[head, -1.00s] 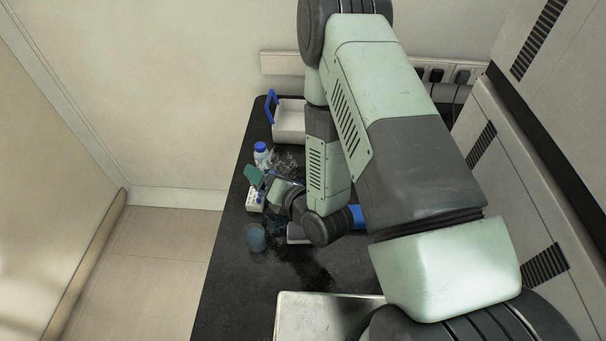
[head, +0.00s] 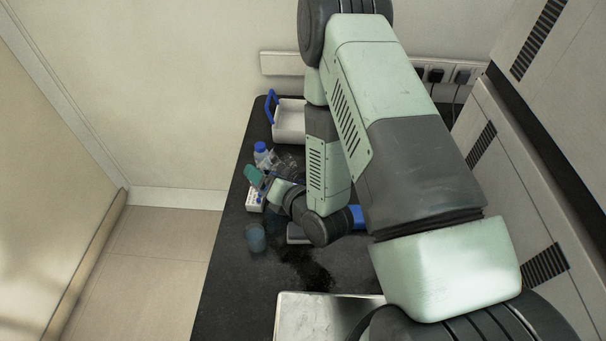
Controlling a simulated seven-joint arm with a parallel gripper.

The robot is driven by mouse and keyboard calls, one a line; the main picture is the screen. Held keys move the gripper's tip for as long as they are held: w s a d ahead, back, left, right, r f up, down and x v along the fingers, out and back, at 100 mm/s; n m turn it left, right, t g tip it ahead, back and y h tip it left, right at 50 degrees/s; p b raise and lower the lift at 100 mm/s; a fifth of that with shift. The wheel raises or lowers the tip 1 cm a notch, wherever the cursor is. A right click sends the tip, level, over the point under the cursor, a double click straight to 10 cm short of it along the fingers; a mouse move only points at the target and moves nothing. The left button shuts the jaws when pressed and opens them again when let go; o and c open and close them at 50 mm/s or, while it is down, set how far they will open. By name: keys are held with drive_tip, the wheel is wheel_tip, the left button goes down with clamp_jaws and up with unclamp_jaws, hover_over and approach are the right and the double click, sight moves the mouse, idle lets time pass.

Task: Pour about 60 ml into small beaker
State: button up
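A small vessel with blue contents (head: 256,238), which looks like a beaker, stands on the dark bench near its left edge. My gripper (head: 266,181) is farther back, beyond this vessel, at the end of my folded arm. Its fingers are small and partly hidden by my wrist, so I cannot tell how far they are open. A clear glass vessel (head: 292,161) shows just behind the gripper. It overlaps the gripper in the picture, and I cannot tell whether it is held. A teal piece (head: 254,176) shows at the gripper's left. Liquid levels are too small to read.
A blue-capped bottle (head: 261,153) and a white rack (head: 254,200) stand close to the gripper. A white tray with a blue handle (head: 289,122) is at the back. A metal plate (head: 310,318) lies in front. Bare bench (head: 225,290) lies at front left.

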sight(259, 190)
drive_tip(key=shift+r, duration=0.1)
idle(0.4)
drive_tip(key=shift+a+r+n+h, duration=0.15)
drive_tip(key=shift+n+h, duration=0.15)
drive_tip(key=shift+n, duration=0.4)
drive_tip(key=shift+s+a+f+n+h, duration=0.15)
drive_tip(key=shift+f+n, duration=0.1)
drive_tip(key=shift+f, duration=0.35)
drive_tip(key=shift+s+a+f+n+h, duration=0.15)
drive_tip(key=shift+f+n, duration=0.1)
drive_tip(key=shift+f, duration=0.35)
drive_tip(key=shift+s+a+r+n+h, duration=0.1)
drive_tip(key=shift+a+r+n+h, duration=0.15)
drive_tip(key=shift+n, duration=0.35)
drive_tip(key=shift+s+a+f+n+t+h, duration=0.15)
drive_tip(key=shift+a+f+n+t+h, duration=0.3)
drive_tip(key=shift+n+h, duration=0.25)
drive_tip(key=shift+a+r+n+t+h, duration=0.1)
drive_tip(key=shift+r+n+t+h, duration=0.2)
drive_tip(key=shift+r+n, duration=0.35)
drive_tip(key=shift+f, duration=0.1)
